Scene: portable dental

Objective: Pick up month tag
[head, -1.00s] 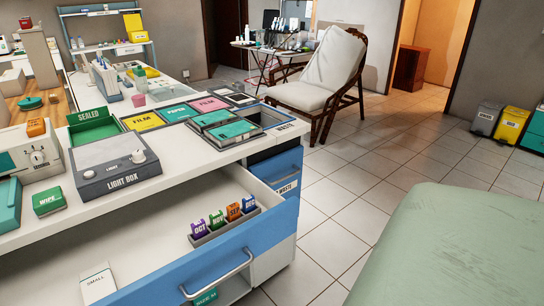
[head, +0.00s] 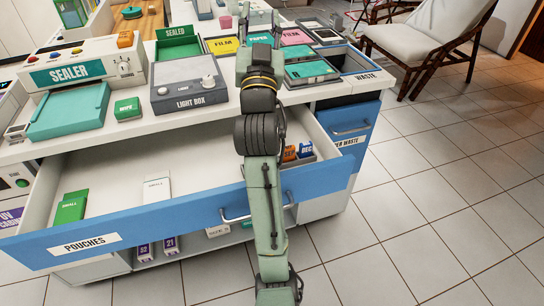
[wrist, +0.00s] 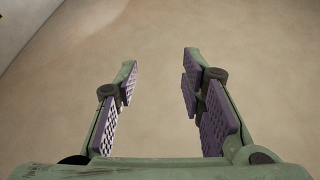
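The month tags stand in a small grey rack (head: 306,159) at the right end of the open drawer. An orange SEP tag (head: 290,153) and a blue DEC tag (head: 305,149) show in the head view. My arm hides the rack's left part, where the other tags cannot be seen. My gripper (wrist: 160,68) is open and empty in the wrist view, with its two fingers wide apart and only a plain beige surface beyond. In the head view my arm reaches up over the counter, well past the rack.
The open pouches drawer (head: 120,185) holds a green box (head: 71,207) and a white SMALL box (head: 156,191). On the counter are a sealer (head: 85,70), a light box (head: 188,86), a WIPE box (head: 128,108) and film trays.

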